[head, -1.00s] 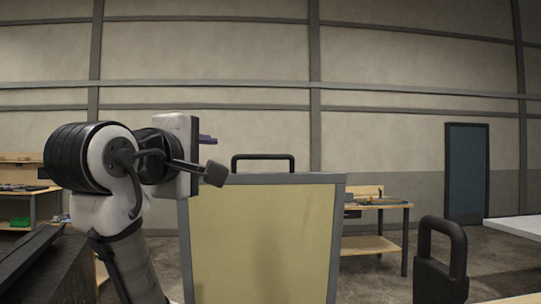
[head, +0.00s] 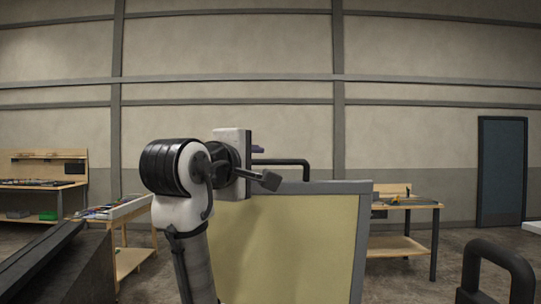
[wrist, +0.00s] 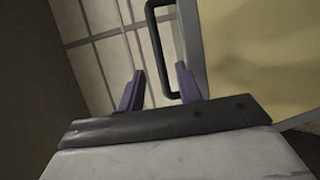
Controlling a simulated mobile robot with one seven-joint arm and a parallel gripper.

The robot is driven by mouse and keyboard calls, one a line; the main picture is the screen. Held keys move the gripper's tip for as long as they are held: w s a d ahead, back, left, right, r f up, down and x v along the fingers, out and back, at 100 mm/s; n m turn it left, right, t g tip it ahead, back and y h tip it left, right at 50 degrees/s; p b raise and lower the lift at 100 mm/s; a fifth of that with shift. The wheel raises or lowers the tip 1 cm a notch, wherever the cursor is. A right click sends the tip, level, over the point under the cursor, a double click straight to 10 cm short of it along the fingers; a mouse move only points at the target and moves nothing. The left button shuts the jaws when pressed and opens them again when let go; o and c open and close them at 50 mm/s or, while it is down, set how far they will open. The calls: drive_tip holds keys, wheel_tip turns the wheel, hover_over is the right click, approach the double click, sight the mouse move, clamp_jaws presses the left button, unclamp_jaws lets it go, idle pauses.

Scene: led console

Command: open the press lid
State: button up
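The press lid (head: 285,235) is an upright yellow panel with a grey frame, in the middle of the head view. A black bar handle (head: 290,162) rises from its top edge. My gripper (head: 258,149) is at the left end of this handle, and the wrist block hides that end. In the wrist view the two purple fingers (wrist: 159,70) are apart. The handle (wrist: 160,45) shows beyond and between them, closer to the right finger. Whether a finger touches it, I cannot tell. The lid's yellow face (wrist: 265,55) is on the right there.
A second black handle (head: 500,262) stands at the lower right. A dark sloped surface (head: 65,265) is at the lower left. Workbenches stand behind on the left (head: 60,185) and right (head: 405,204), and a blue door (head: 502,170) is in the back wall.

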sight(269, 163)
drive_tip(key=p+x, duration=0.2)
drive_tip(key=x, duration=0.5)
drive_tip(key=shift+w+d, duration=0.15)
drive_tip(key=shift+w, duration=0.2)
drive_tip(key=shift+c, duration=0.4)
clamp_jaws()
